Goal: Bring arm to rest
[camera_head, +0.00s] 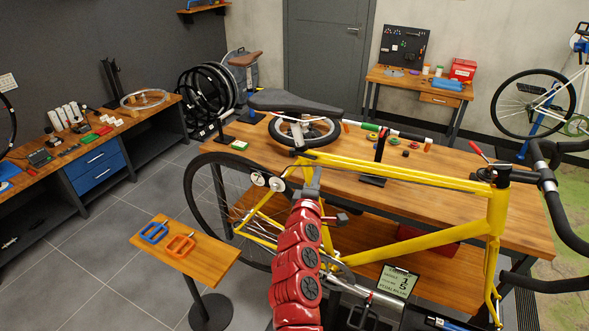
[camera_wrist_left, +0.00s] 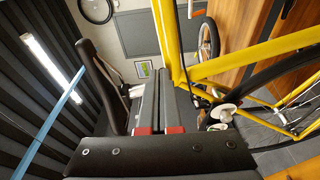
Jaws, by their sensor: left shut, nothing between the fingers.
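My red left arm (camera_head: 297,262) rises from the bottom of the head view. Its dark left gripper (camera_head: 309,178) is beside the yellow bike frame (camera_head: 406,176), just below the black saddle (camera_head: 296,101). In the left wrist view the gripper's two long fingers (camera_wrist_left: 166,88) lie close together with nothing between them. They point past the yellow frame (camera_wrist_left: 182,55), which passes close by; I cannot tell whether they touch. The fingertips are partly hidden in the head view. My right gripper does not show.
A wooden workbench (camera_head: 468,204) stands behind the bike, with a small wheel and tools on it. A small wooden stand (camera_head: 200,262) with blue and orange pedals is at lower left. A bench with drawers (camera_head: 97,163) lines the left wall. Grey floor (camera_head: 95,290) is clear at left.

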